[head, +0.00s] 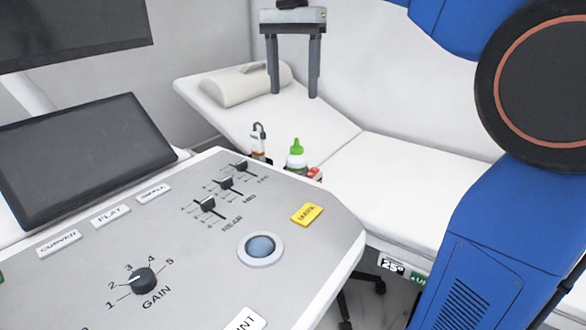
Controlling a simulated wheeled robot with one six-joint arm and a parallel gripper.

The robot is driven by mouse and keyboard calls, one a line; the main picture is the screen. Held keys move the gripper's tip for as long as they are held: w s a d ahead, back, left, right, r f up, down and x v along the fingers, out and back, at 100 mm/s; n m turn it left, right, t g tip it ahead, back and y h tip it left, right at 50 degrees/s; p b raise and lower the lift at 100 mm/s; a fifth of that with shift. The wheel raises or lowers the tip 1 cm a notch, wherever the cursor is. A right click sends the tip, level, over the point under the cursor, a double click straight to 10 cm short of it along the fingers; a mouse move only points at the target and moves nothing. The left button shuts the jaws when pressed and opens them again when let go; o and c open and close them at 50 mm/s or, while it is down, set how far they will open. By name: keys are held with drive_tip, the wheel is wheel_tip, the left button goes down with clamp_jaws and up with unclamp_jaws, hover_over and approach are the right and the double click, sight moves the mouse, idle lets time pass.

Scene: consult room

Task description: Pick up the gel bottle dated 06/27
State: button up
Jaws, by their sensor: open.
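A white bottle with a green pointed cap (297,158) stands behind the far edge of the grey control console, which hides its lower part. To its left is a second bottle with a dark-and-white pump-like top (258,144), also partly hidden. No date can be read on either, so I cannot tell which one is dated 06/27. My gripper (294,94) is open and empty, with its two grey fingers pointing down. In the picture it is above the green-capped bottle, over the white couch, apart from both bottles.
The console (190,262), with knob, sliders and trackball, fills the lower left. A small red-and-white item (315,174) sits right of the green-capped bottle. Dark screens (85,152) stand at left. The couch (415,190) with a pillow (238,84) lies behind.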

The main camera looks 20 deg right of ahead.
sight(297, 146)
wheel_tip(297, 146, down, 11)
drive_tip(key=shift+s+d+f, duration=0.1)
drive_tip(key=shift+s+f, duration=0.05)
drive_tip(key=shift+f, duration=0.05)
drive_tip(key=shift+d+f, duration=0.2)
drive_tip(key=shift+f, duration=1.2)
drive_tip(key=shift+d+f, duration=0.15)
drive_tip(key=shift+f, duration=1.2)
clamp_jaws()
